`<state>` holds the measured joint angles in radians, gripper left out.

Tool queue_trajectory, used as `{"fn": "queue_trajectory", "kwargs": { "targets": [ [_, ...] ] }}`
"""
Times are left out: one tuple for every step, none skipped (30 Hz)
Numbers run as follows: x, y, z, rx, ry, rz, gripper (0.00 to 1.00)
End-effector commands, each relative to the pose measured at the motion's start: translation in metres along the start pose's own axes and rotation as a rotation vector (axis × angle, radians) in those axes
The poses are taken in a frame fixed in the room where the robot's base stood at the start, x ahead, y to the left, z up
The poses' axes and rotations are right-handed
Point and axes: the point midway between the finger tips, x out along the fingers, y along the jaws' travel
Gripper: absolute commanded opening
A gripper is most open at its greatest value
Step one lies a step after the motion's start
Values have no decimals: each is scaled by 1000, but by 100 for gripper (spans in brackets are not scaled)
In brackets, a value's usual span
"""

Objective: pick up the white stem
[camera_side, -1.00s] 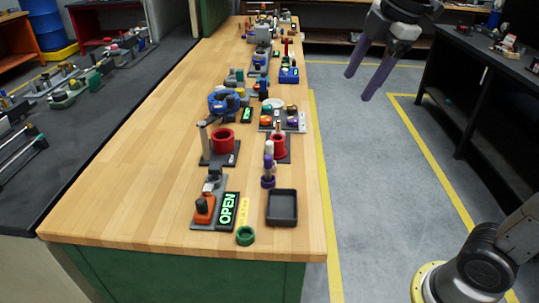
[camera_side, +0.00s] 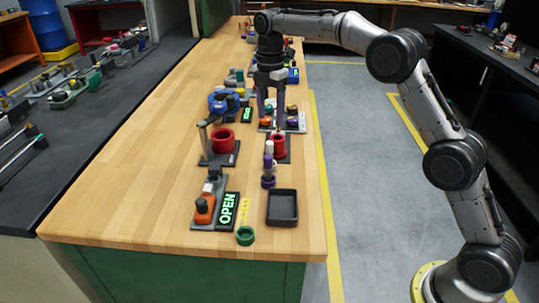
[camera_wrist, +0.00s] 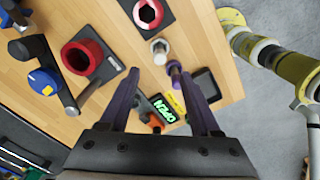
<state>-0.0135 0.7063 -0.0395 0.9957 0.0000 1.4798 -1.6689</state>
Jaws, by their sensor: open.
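The white stem (camera_side: 269,146) stands upright on the wooden bench, just in front of the small red ring. In the side view its lower part is hidden behind a purple stem (camera_side: 268,182). In the wrist view the white stem (camera_wrist: 160,47) shows from above, beyond my fingertips, with the purple stem (camera_wrist: 174,68) close beside it. My gripper (camera_side: 271,120) points down with its fingers apart and empty. It is above the bench, farther back than the stem in the side view. My gripper (camera_wrist: 160,76) also shows open in the wrist view.
A large red ring (camera_side: 223,140) and a smaller red ring (camera_side: 278,143) sit on dark plates near the stems. A black tray (camera_side: 282,222), a lit OPEN sign (camera_side: 228,210) and a green ring (camera_side: 245,236) lie toward the front. The bench's left side is clear.

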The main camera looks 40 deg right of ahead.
Motion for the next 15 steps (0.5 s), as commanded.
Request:
{"fn": "queue_trajectory", "kwargs": {
  "targets": [
    [9, -1, 0, 0, 0, -4, 64],
    [14, -1, 0, 0, 0, -5, 64],
    [22, -2, 0, 0, 0, -5, 64],
    [28, -2, 0, 0, 0, -5, 64],
    [34, -1, 0, 0, 0, -5, 64],
    [42, -2, 0, 0, 1, -6, 64],
    [47, -1, 0, 1, 0, -4, 64],
    [52, -2, 0, 1, 0, -5, 64],
    [58, -1, 0, 1, 0, -3, 64],
    [62, -1, 0, 1, 0, -3, 64],
    [66, -1, 0, 1, 0, -2, 64],
    [70, -1, 0, 1, 0, -2, 64],
    [72, -1, 0, 1, 0, -2, 64],
    [74, -1, 0, 1, 0, 0, 64],
    [75, -1, 0, 1, 0, 0, 64]
  ]
}}
